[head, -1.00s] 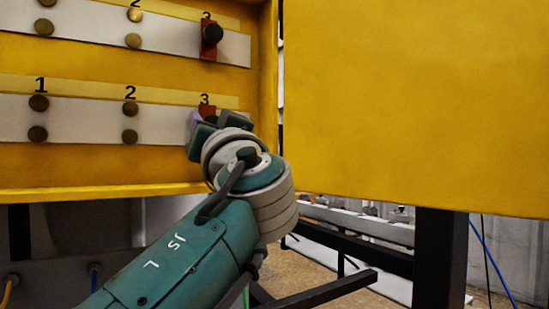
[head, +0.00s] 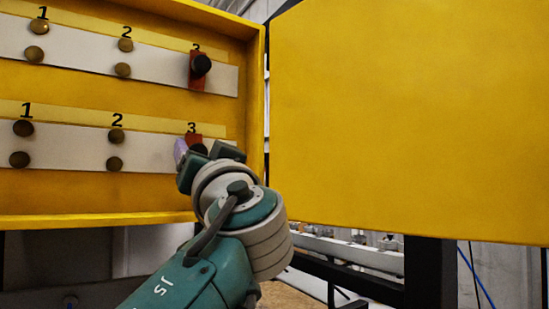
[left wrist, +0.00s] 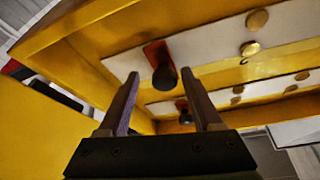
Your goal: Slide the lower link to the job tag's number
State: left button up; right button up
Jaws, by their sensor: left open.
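The lower link (head: 195,138) is a red plate with a dark knob at number 3 on the lower white strip (head: 70,148). My left gripper (head: 204,154) is in front of it and hides part of it. In the left wrist view the lower link (left wrist: 156,52) has its black knob between the two open fingers (left wrist: 160,78); I cannot tell whether they touch it. The upper link (head: 197,72) is also red with a black knob, at number 3 on the upper strip (head: 90,55). No job tag shows. My right gripper is not in view.
Brass studs (head: 115,163) mark positions 1 and 2 on both strips. The yellow cabinet's side wall (head: 257,110) stands close to the right of my left gripper. A large yellow panel (head: 410,120) fills the right, with a black post (head: 430,270) below.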

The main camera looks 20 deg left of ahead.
pick_arm(q)
jog(key=b+v, duration=0.2)
jog(key=v, duration=0.7)
jog(key=shift+b, duration=0.4)
jog(key=shift+f, duration=0.1)
